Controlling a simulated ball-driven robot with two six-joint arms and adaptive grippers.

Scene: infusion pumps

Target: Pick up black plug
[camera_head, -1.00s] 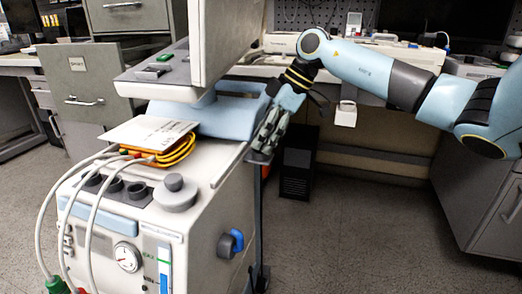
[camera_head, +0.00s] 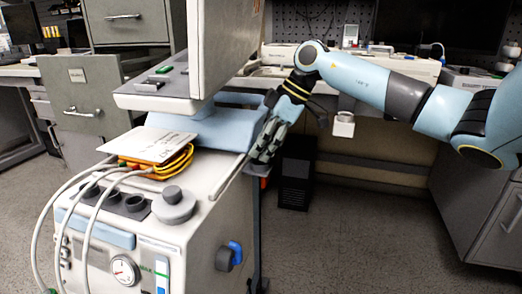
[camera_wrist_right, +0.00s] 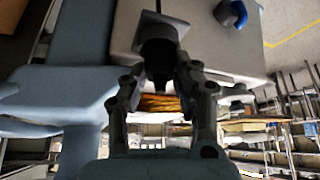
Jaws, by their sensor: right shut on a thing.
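My right gripper (camera_head: 257,160) is at the right edge of the medical machine's top in the head view, fingers pointing down and left. In the right wrist view, its two fingers (camera_wrist_right: 160,72) close around a dark, rounded black plug (camera_wrist_right: 158,48). A grey square piece (camera_wrist_right: 160,22) shows just beyond the plug. The plug cannot be made out in the head view, where the fingers hide it. I cannot tell whether it is clear of the surface beyond. My left gripper is in neither view.
The machine (camera_head: 205,215) carries a white folder (camera_head: 148,144) over coiled orange cable (camera_head: 178,163), a round grey knob (camera_head: 173,205) and pale hoses. A blue knob (camera_head: 234,252) is on its side. Grey cabinets stand behind. Open floor lies to the right.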

